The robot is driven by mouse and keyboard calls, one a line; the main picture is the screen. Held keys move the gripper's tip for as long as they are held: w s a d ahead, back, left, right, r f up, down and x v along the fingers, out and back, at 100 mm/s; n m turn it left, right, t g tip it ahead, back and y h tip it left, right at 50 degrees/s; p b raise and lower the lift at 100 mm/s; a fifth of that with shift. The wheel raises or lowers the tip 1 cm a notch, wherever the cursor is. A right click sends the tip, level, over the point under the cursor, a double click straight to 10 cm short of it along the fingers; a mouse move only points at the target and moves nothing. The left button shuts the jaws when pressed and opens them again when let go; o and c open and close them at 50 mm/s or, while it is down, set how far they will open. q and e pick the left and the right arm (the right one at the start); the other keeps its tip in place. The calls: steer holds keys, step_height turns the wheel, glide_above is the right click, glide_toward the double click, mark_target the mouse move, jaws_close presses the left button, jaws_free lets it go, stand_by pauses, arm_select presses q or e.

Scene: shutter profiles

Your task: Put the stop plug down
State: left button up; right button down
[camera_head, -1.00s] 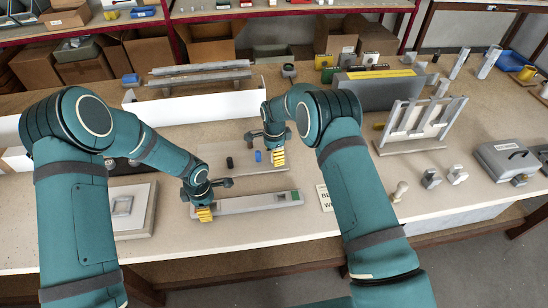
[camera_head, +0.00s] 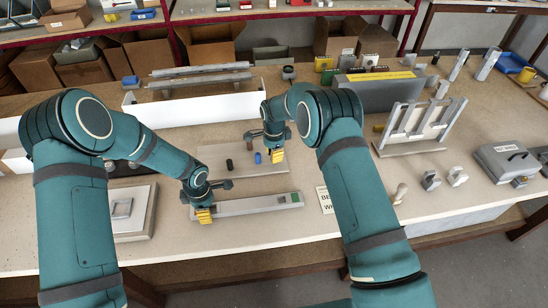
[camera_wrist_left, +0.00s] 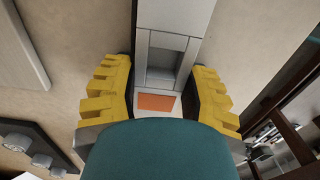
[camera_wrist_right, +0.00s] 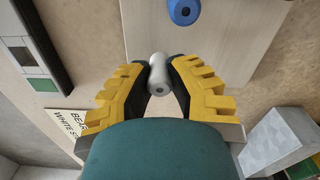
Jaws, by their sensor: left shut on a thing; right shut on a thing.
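My right gripper (camera_wrist_right: 158,78) is shut on a pale grey cylindrical plug with a hole in its end, the stop plug (camera_wrist_right: 158,72). In the head view my right gripper (camera_head: 278,158) is over the right part of a flat beige board (camera_head: 212,154), and the plug is hidden there. I cannot tell whether it touches the board. A blue plug (camera_head: 258,158) and a dark plug (camera_head: 229,164) stand on the board. My left gripper (camera_head: 204,216) is shut on the left end of a long grey profile (camera_head: 245,204), whose recess and orange patch show between its fingers (camera_wrist_left: 166,95).
A sign (camera_head: 325,200) lies right of the profile. A white channel (camera_head: 195,107) lies behind the board. A rack with upright strips (camera_head: 410,145) stands to the right. A pale panel (camera_head: 135,225) lies at the left front.

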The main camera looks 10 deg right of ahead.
step_height(320, 180, up, 8)
steer(key=shift+f, duration=0.25)
steer(key=shift+s+r, duration=0.25)
steer(key=shift+r, duration=0.05)
glide_above(282, 202)
step_height(282, 202, down, 10)
steer(key=shift+a+r, duration=0.1)
steer(key=c, duration=1)
jaws_free()
steer(key=shift+f, duration=0.2)
steer(key=shift+r, duration=0.1)
step_height(282, 202, up, 12)
steer(key=shift+r, duration=0.1)
